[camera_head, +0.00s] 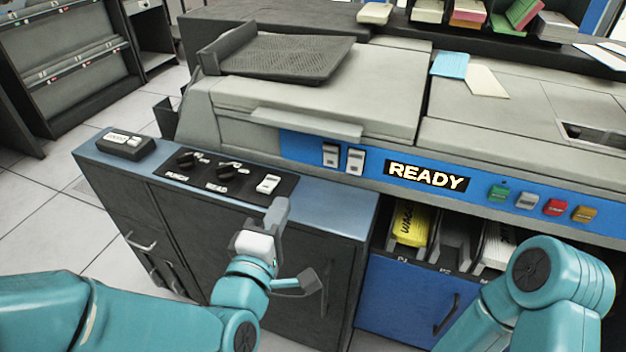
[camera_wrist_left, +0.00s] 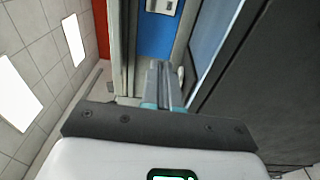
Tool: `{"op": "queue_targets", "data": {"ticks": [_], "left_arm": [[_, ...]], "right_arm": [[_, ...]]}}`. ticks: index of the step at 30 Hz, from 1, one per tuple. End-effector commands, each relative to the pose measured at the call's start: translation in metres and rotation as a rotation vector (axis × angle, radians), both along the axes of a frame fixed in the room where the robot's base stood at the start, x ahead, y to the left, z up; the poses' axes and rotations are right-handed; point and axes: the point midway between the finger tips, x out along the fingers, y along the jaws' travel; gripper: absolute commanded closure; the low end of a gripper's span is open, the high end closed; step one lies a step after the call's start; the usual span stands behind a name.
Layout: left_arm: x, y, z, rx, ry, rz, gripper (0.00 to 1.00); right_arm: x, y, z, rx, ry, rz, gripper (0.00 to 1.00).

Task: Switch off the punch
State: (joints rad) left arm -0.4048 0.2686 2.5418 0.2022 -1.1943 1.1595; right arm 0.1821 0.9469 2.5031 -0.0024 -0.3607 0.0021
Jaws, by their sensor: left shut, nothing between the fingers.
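The punch (camera_head: 300,95) is a large grey machine with a blue front strip and a lit READY sign (camera_head: 426,176). A white rocker switch (camera_head: 268,184) sits at the right end of a black control panel (camera_head: 232,190), on the blue-grey ledge beside two dark knobs (camera_head: 226,171). My left gripper (camera_head: 281,208) is just in front of this switch; contact cannot be told. In the left wrist view its fingers (camera_wrist_left: 164,84) are closed together and empty. My right arm shows at the lower right, its gripper out of view.
Two white rockers (camera_head: 343,158) sit on the blue strip, with coloured buttons (camera_head: 526,201) to the right. A small black box (camera_head: 126,144) stands at the ledge's left end. Open card slots (camera_head: 446,241) lie below the strip. The dark cabinet front (camera_head: 200,225) lies behind my left arm.

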Motion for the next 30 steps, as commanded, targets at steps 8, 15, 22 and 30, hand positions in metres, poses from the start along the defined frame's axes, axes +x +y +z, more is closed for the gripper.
{"op": "queue_targets", "data": {"ticks": [8, 15, 22, 30], "left_arm": [[-0.026, -0.03, -0.001, -0.033, -0.102, -0.079, 1.0], [-0.032, -0.037, 0.0, -0.035, -0.111, -0.097, 1.0], [-0.029, -0.036, 0.001, -0.035, -0.11, -0.095, 1.0], [-0.008, -0.04, 0.011, -0.03, -0.104, -0.092, 1.0]], "right_arm": [[0.0, -0.001, -0.047, 0.0, -0.001, -0.001, 0.57], [0.0, -0.001, -0.05, 0.0, -0.001, -0.003, 0.57], [0.0, -0.001, -0.049, 0.0, -0.002, -0.002, 0.57], [-0.002, 0.002, -0.012, 0.002, 0.004, 0.01, 0.57]]}}
